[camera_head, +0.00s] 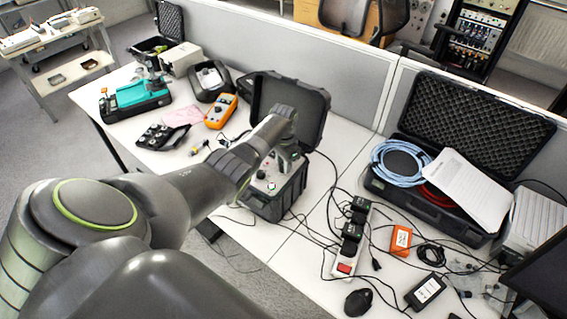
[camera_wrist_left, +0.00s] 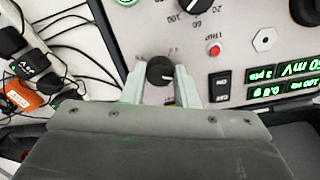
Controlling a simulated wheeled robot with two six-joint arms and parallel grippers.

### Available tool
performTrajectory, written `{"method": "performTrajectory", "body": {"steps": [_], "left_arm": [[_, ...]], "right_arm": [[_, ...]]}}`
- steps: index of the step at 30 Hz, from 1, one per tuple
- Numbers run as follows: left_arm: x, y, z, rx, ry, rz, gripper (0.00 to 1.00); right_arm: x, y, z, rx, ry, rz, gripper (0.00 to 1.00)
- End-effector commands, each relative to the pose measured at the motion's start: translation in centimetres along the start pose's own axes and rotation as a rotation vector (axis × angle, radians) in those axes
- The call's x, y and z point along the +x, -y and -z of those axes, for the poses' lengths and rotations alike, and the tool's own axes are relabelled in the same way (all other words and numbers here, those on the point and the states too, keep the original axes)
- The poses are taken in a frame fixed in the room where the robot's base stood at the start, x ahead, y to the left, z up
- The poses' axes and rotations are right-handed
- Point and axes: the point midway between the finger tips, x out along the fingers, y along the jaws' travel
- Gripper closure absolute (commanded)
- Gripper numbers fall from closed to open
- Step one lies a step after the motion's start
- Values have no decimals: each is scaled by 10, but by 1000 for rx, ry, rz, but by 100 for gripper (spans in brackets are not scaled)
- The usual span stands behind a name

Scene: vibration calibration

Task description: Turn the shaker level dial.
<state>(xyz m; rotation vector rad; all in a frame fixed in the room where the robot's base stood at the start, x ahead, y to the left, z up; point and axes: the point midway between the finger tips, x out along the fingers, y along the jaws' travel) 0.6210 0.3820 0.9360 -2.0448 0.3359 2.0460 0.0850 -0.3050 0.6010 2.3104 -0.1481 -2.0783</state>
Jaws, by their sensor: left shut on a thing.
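The shaker unit (camera_head: 284,196) is a dark open case with a light control panel, standing on the white table in the head view. My left gripper (camera_head: 285,160) reaches over its panel, and my arm hides part of the case. In the left wrist view, a small black round dial (camera_wrist_left: 160,70) on the light panel sits between the two pale fingers. My left gripper (camera_wrist_left: 160,84) is shut on this dial, one finger on each side. The dial's markings are too small to read. My right gripper is not in view.
In the wrist view the panel also has a larger numbered knob (camera_wrist_left: 193,4), a red trip button (camera_wrist_left: 214,50), a black rocker switch (camera_wrist_left: 220,86) and green displays (camera_wrist_left: 284,80). A power strip (camera_head: 350,250) and cables lie right of the case in the head view.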

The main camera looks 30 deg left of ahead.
Motion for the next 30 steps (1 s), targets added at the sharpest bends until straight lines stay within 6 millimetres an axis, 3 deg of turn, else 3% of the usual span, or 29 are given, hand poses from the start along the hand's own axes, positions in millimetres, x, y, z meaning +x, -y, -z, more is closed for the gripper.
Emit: {"method": "performTrajectory", "body": {"steps": [11, 12, 17, 30], "left_arm": [[-1, 0, 1, 5, -4, 2, 96], [-1, 0, 1, 4, -4, 2, 71], [-1, 0, 1, 4, -2, 1, 52], [-10, 1, 1, 3, -2, 2, 52]], "right_arm": [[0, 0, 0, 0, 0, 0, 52], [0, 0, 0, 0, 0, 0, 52], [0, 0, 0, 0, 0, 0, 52], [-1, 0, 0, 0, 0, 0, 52]]}}
